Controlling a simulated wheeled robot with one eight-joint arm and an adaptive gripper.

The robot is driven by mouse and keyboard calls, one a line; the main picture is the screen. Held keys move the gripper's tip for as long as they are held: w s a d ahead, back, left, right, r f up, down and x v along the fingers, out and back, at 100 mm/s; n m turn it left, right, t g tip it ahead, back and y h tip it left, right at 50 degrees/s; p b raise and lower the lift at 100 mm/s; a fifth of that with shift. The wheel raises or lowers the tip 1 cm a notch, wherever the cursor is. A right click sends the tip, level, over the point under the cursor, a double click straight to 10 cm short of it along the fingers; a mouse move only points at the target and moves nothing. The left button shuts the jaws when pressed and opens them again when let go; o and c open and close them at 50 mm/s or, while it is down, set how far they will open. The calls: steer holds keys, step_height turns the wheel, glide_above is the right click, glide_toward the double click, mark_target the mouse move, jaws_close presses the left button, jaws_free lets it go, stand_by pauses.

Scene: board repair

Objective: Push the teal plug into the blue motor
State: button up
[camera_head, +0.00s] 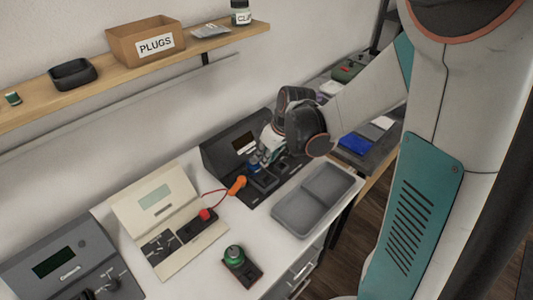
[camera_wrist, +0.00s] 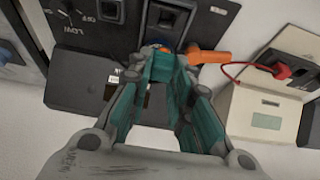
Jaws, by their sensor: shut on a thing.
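My gripper (camera_head: 263,153) is over the dark console (camera_head: 223,151) at the back of the bench, pointing down. In the wrist view its fingers (camera_wrist: 164,68) are closed around a teal piece, which I take to be the teal plug (camera_wrist: 163,66); the fingers hide much of it. A small blue part (camera_head: 254,162), likely the blue motor, shows just beside the fingertips on the console's front. The gripper partly covers it, and I cannot tell whether the plug touches it or is seated.
An orange plug (camera_head: 237,185) lies close to the gripper, its red wire running to a red plug (camera_head: 205,214) on a beige console (camera_head: 153,205). A grey tray (camera_head: 331,208) is at the right. A green-topped part (camera_head: 235,253) stands in front. A shelf holds a PLUGS box (camera_head: 147,41).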

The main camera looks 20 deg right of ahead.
steer(key=shift+f+b, duration=0.7)
steer(key=shift+f, duration=1.6)
steer(key=shift+f, duration=1.7)
stand_by(1.7)
steer(key=o, duration=1)
steer(key=shift+o, duration=1.4)
steer(key=shift+r+p, duration=1.1)
steer(key=shift+r, duration=0.45)
